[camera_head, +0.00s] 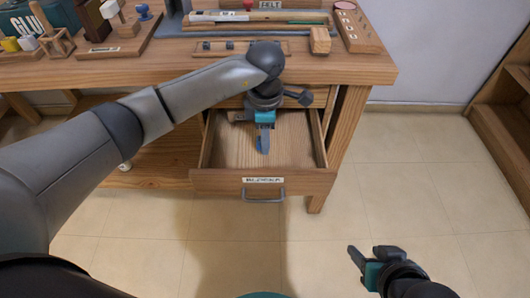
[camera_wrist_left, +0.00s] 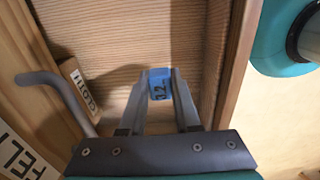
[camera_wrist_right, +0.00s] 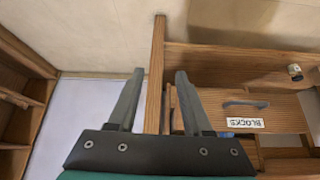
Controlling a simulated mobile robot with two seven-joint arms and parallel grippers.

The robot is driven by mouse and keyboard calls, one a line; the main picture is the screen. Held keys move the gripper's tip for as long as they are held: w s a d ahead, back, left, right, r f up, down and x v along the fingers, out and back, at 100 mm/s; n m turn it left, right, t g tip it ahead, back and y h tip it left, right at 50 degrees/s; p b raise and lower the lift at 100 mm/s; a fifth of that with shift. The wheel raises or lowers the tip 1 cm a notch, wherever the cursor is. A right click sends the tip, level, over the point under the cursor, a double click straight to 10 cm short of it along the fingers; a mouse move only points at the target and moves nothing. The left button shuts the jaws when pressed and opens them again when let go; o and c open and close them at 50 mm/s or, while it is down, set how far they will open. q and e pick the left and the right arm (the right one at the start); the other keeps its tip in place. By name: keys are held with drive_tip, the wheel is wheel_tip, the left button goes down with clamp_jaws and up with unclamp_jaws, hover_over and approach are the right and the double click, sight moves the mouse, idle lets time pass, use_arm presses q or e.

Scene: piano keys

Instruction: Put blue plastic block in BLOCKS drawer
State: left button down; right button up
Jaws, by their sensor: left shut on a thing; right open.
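The BLOCKS drawer (camera_head: 262,182) under the workbench is pulled open; its label (camera_wrist_right: 245,122) is readable in the right wrist view. My left gripper (camera_head: 263,140) points down over the drawer's inside. It is shut on the blue plastic block (camera_wrist_left: 159,82), which shows between the fingertips in the left wrist view and low at the fingers in the head view (camera_head: 260,145). I cannot tell whether the block touches the drawer's floor. My right gripper (camera_head: 368,262) is open and empty, out over the floor to the right.
The workbench top (camera_head: 350,70) holds a wooden block (camera_head: 320,40), tools and trays. In the left wrist view, FELT (camera_wrist_left: 22,158) and CLOTH (camera_wrist_left: 83,90) labels and a grey handle (camera_wrist_left: 55,88) are close to the gripper. Open floor (camera_head: 410,180) lies right of the drawer.

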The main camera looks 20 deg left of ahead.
use_arm(q)
drive_tip(key=shift+f+b, duration=0.75)
drive_tip(key=shift+f, duration=1.4)
use_arm(e)
drive_tip(key=shift+w+a+f+t+y, duration=0.1)
drive_tip(key=shift+w+a+t+y, duration=0.2)
drive_tip(key=shift+w+a+t, duration=0.35)
drive_tip(key=shift+w+a+r+t+y, duration=0.1)
drive_tip(key=shift+w+a+t+y, duration=0.25)
drive_tip(key=shift+a, duration=0.4)
drive_tip(key=shift+w+a+f+t+y, duration=0.1)
drive_tip(key=shift+w+a+t+y, duration=0.15)
drive_tip(key=shift+w+a+t, duration=0.35)
drive_tip(key=shift+s+a, duration=0.1)
drive_tip(key=shift+a, duration=0.05)
use_arm(q)
drive_tip(key=shift+f, duration=0.15)
drive_tip(key=c, duration=0.6)
unclamp_jaws()
use_arm(e)
drive_tip(key=shift+a, duration=0.1)
